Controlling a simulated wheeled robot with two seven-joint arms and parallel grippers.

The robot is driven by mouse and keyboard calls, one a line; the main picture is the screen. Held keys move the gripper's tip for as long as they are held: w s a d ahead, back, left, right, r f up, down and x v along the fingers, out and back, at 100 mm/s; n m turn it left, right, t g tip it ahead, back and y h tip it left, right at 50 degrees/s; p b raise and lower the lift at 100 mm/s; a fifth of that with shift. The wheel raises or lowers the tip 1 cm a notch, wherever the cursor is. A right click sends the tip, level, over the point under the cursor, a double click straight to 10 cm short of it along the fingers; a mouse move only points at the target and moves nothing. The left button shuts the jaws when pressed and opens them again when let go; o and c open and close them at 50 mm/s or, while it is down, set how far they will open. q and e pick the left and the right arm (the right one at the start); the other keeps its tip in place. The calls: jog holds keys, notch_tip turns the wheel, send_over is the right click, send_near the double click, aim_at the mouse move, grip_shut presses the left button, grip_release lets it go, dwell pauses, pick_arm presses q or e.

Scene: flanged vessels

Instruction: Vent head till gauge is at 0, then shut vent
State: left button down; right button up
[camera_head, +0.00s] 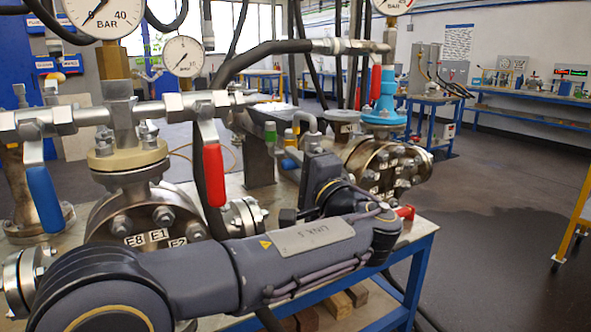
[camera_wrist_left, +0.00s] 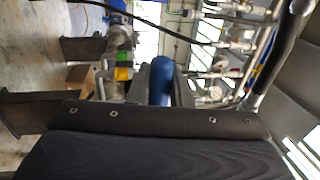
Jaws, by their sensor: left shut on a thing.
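My left gripper (camera_head: 291,160) reaches in among the pipework between the two flanged vessels. It is shut on a blue handle (camera_head: 290,164); the handle also shows between the dark fingers in the left wrist view (camera_wrist_left: 161,82). The left vessel head (camera_head: 145,218) carries labels E8, E1 and E2. Above it are a large BAR gauge (camera_head: 101,14), cut by the top edge with its needle pointing down-left, and a small gauge (camera_head: 184,56) whose reading is too small to tell. The right vessel head (camera_head: 385,168) has a gauge (camera_head: 393,4), mostly cut off. My right gripper is out of view.
Red handles (camera_head: 213,175) (camera_head: 376,88) and a blue handle (camera_head: 44,200) hang from the pipes. A green and yellow fitting (camera_head: 270,132) stands close to my gripper. Dark hoses (camera_head: 270,50) cross overhead. The floor (camera_head: 480,230) right of the blue-framed bench is clear.

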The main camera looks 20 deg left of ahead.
pick_arm(q)
jog(key=shift+f, duration=0.15)
jog(key=c, duration=1.4)
grip_release()
jog(key=shift+o, duration=0.2)
jog(key=v, duration=0.8)
jog(key=shift+p, duration=0.4)
